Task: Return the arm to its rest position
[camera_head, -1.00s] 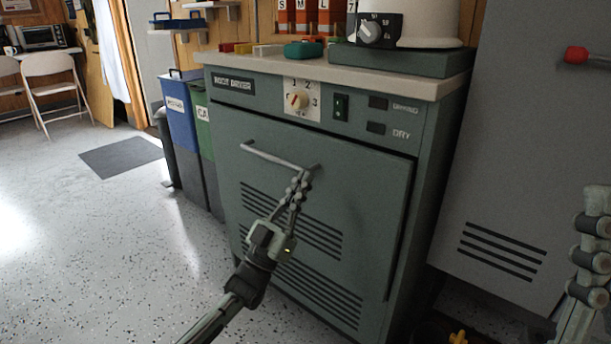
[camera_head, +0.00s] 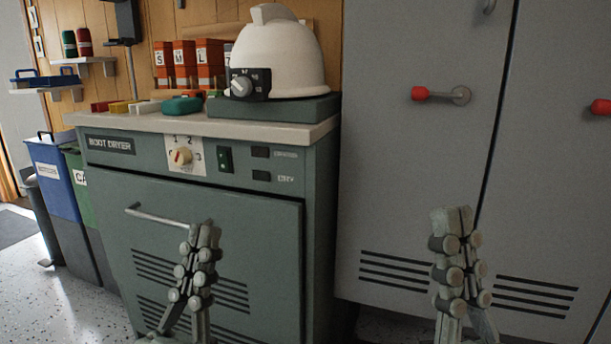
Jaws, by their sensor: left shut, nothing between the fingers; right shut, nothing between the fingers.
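My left gripper (camera_head: 203,235) is upright with its fingers closed and nothing between them. In the picture it overlaps the front of the green boot dryer (camera_head: 252,215), just right of the door's bar handle (camera_head: 158,216). I cannot tell how far it is from the door. My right gripper (camera_head: 457,222) is also upright, shut and empty, in front of the grey locker (camera_head: 400,190). The lower parts of both arms are cut off by the bottom edge.
The dryer's worktop (camera_head: 215,126) carries a white helmet (camera_head: 280,60), a teal object (camera_head: 182,105) and small coloured blocks. Blue (camera_head: 50,180) and green (camera_head: 78,190) bins stand at left. Red-tipped locker handles (camera_head: 420,93) stick out at right. Floor (camera_head: 70,300) shows at lower left.

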